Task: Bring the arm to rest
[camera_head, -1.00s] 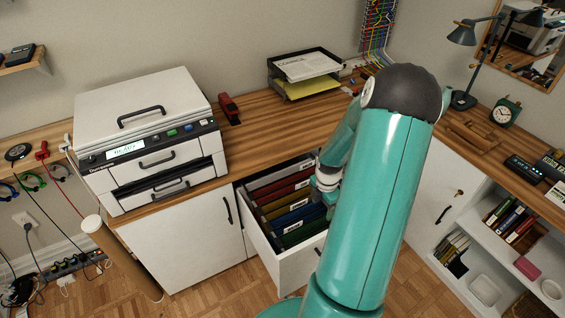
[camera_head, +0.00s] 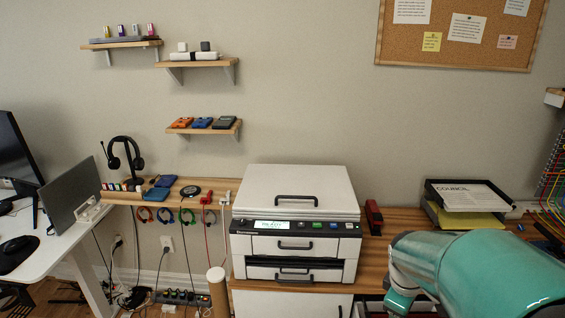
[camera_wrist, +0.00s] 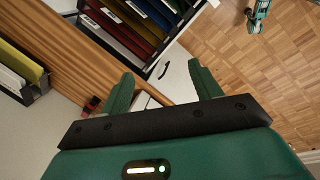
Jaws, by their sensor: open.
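My arm (camera_head: 480,265) shows at the lower right of the head view, teal, with its elbow bent in front of the desk. My gripper lies outside the head view. In the wrist view, my gripper (camera_wrist: 164,86) has its two green fingers spread wide apart, with nothing between them. Behind the fingers show an open drawer of coloured folders (camera_wrist: 133,25) and a white cabinet front (camera_wrist: 175,82). The gripper appears apart from the drawer, though the exact gap cannot be told.
A white printer (camera_head: 297,195) stands on the wooden desk left of my arm, with a red stapler (camera_head: 373,216) beside it. A paper tray (camera_head: 468,196) sits behind the arm.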

